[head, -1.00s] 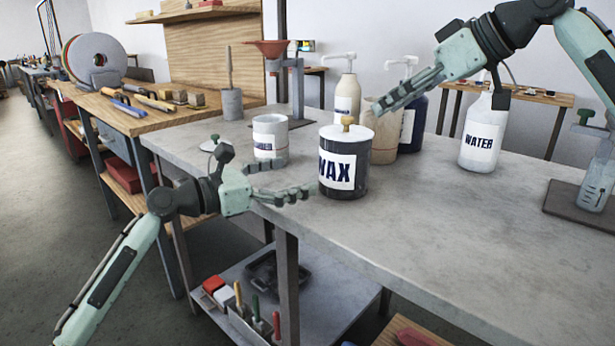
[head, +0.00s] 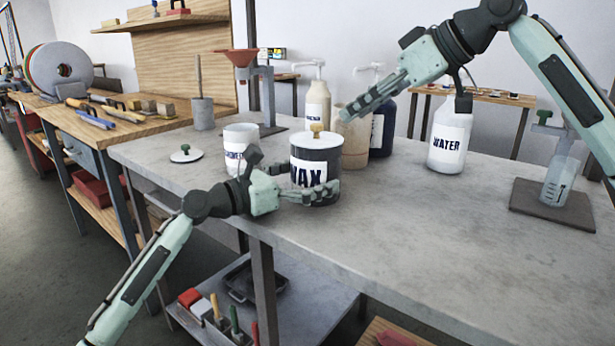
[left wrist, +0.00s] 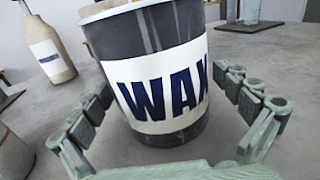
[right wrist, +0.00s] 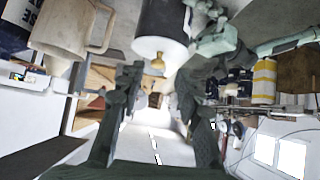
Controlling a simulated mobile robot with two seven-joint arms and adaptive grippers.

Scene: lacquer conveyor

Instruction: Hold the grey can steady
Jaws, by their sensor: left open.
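The grey can (head: 322,165) is dark, marked WAX, with a white lid (head: 315,141) and a brass-coloured knob (head: 317,130). It stands upright near the bench's front edge. My left gripper (head: 313,183) is open at the can's lower body. In the left wrist view the can (left wrist: 160,62) is between its fingers, with a visible gap at the right finger. My right gripper (head: 346,112) is open and empty, above and right of the lid. The right wrist view shows the lid (right wrist: 158,47) and knob (right wrist: 157,65) beyond its spread fingers.
A smaller labelled pot (head: 240,135) stands close left of the can; a loose lid (head: 186,154) lies further left. A beige jug (head: 352,140) and dark bottle (head: 383,130) stand behind. A WATER bottle (head: 449,145) is right. The bench's front right (head: 440,230) is clear.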

